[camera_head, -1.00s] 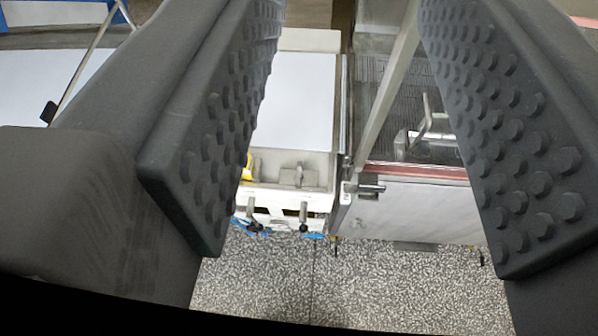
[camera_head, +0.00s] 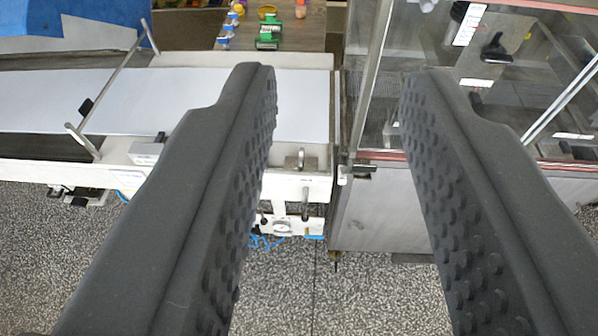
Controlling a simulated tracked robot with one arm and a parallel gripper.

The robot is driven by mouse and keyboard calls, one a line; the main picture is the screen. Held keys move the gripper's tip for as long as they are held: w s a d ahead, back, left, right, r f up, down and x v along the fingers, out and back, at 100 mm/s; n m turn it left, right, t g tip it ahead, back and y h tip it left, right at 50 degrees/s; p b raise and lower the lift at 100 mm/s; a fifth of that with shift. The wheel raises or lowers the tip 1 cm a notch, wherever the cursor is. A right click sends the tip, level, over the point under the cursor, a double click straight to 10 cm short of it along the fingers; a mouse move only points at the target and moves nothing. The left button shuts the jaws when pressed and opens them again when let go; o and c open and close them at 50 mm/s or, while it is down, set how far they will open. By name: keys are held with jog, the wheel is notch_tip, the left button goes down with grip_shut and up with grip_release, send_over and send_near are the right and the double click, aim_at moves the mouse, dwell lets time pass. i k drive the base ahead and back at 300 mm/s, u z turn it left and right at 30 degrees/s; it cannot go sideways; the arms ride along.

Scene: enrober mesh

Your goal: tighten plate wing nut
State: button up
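My gripper (camera_head: 335,78) is open and empty. Its two dark, studded fingers frame the middle of the view, with a wide gap between them. Between the fingers, the right end of a white conveyor (camera_head: 303,105) meets a glass-sided machine cabinet (camera_head: 385,215). A small metal bracket (camera_head: 301,160) sits on the conveyor's side, with a short metal rod below it. A small metal latch-like fitting (camera_head: 350,174) is at the seam between conveyor and cabinet. I cannot make out a plate wing nut for certain; these parts are small. All of them look well beyond the fingertips.
A wooden table (camera_head: 300,35) with several small colored items stands behind the conveyor. A metal rod frame (camera_head: 112,85) crosses the conveyor at left. A gauge (camera_head: 282,226) and blue tubing hang below the conveyor. The speckled floor (camera_head: 375,290) in front is clear.

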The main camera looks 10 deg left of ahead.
aim_at(301, 163)
jog(key=u, duration=0.3)
jog(key=i, duration=1.1)
jog(key=z, duration=0.3)
